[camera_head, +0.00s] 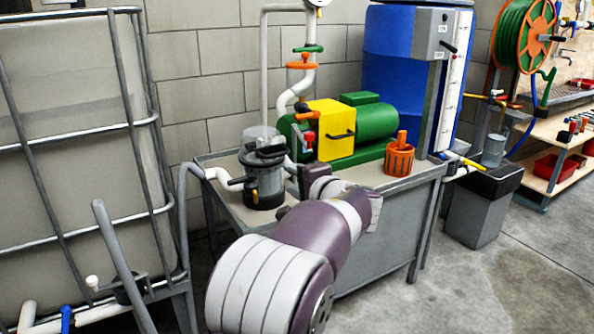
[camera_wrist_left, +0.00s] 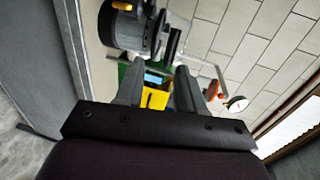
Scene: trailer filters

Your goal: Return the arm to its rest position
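My left arm comes in from the bottom of the head view, and its gripper (camera_head: 296,180) is beside the filter housing, partly hidden by my own wrist. In the left wrist view the two fingers of this gripper (camera_wrist_left: 158,80) stand apart with nothing held between them. My right gripper is not in view.
The bench (camera_head: 385,225) carries a green pump (camera_head: 375,122) with a yellow box (camera_head: 331,130) and an orange slotted cup (camera_head: 399,160). A caged tank (camera_head: 70,150) stands at left. A grey bin (camera_head: 478,215) stands right of the bench. The floor at lower right is clear.

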